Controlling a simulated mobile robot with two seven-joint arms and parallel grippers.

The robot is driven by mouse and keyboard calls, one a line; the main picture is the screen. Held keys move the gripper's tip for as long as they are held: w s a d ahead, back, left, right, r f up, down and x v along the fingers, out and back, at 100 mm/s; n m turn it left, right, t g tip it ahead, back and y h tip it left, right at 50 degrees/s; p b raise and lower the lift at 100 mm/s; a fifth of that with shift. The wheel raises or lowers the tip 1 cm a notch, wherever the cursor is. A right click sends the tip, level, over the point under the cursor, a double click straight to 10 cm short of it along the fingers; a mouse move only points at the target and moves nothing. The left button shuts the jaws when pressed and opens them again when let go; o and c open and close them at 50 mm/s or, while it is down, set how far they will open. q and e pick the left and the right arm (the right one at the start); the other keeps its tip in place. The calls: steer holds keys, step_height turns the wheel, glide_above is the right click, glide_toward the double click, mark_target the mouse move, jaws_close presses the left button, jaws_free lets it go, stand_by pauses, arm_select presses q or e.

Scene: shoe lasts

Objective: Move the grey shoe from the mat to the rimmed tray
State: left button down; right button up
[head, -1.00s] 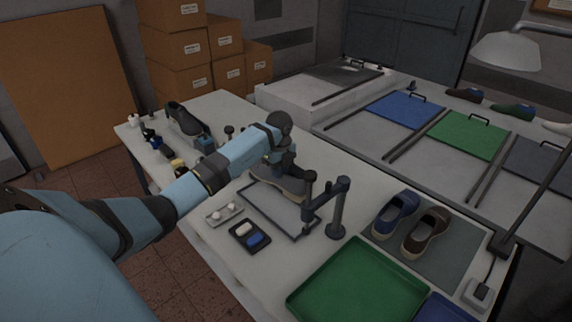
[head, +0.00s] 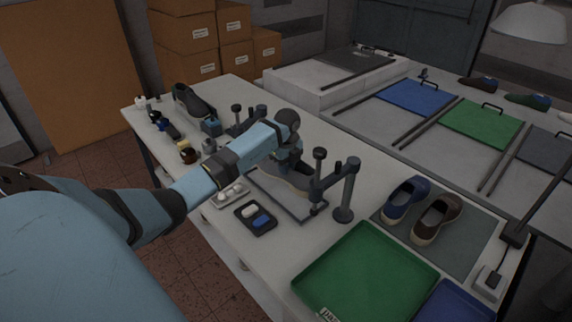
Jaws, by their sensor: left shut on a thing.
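The grey shoe (head: 298,186) with a pale sole is at the dark-rimmed tray (head: 272,202) in the middle of the table. My left gripper (head: 290,168) is shut on the shoe from above. The gripper and forearm hide much of the shoe and the tray's far side, so I cannot tell whether the sole touches the tray. The grey mat (head: 465,245) at the right holds a blue shoe (head: 402,203) and a brown shoe (head: 436,220). My right gripper is out of view.
A dark post stand (head: 346,195) stands close right of the shoe. A green tray (head: 365,280) and a blue tray (head: 455,304) lie at the front right. A small black tray (head: 268,226) lies in front. A dark shoe (head: 192,101) stands at the far left.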

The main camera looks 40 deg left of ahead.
mark_target(286, 182)
arm_select(q)
steer(key=shift+f+b, duration=0.9)
steer(key=shift+f, duration=0.95)
steer(key=shift+f+b, duration=0.7)
steer(key=shift+f, duration=0.65)
steer(key=shift+f, duration=0.15)
steer(key=c, duration=1.1)
jaws_free()
steer(key=shift+o, duration=0.2)
step_height(286, 182, up, 14)
steer(key=shift+w+d+f+b, duration=0.1)
steer(key=shift+b, duration=0.75)
steer(key=shift+f, duration=0.1)
